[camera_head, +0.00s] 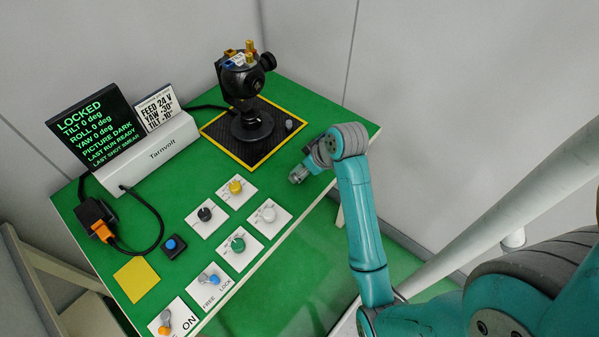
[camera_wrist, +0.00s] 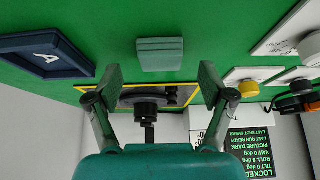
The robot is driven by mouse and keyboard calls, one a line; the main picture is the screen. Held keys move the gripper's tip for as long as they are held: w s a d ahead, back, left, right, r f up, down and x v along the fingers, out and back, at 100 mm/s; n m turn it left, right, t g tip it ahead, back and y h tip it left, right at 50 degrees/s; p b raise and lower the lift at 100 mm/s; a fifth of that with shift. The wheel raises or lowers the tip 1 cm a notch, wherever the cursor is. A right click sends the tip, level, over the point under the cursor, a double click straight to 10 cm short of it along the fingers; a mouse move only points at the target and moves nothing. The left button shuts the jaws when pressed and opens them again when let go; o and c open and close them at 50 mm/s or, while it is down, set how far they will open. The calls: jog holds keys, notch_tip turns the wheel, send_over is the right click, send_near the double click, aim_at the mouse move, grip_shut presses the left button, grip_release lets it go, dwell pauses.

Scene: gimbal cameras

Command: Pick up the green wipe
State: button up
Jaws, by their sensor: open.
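The green wipe (camera_wrist: 160,54) is a small, folded, grey-green block on the green bench top in the wrist view. My gripper (camera_wrist: 160,77) is open and empty, with one finger on each side of the picture. The wipe lies between the lines of the two fingers, just beyond their tips and apart from both. In the head view my gripper (camera_head: 298,174) is over the right part of the bench. The wipe cannot be made out there.
A black gimbal camera (camera_head: 245,90) stands on a yellow-edged black mat (camera_head: 222,137) at the back. Knob panels, including a green knob (camera_head: 238,244), lie left of my gripper. A dark blue tray marked A (camera_wrist: 45,57) is near the wipe. A screen unit (camera_head: 150,160) stands at left.

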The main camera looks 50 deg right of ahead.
jog(key=shift+x, duration=1.15)
jog(key=c, duration=1)
jog(key=shift+r, duration=0.1)
notch_tip(320, 180, up, 10)
jog(key=shift+f, duration=0.1)
jog(key=shift+o, duration=0.2)
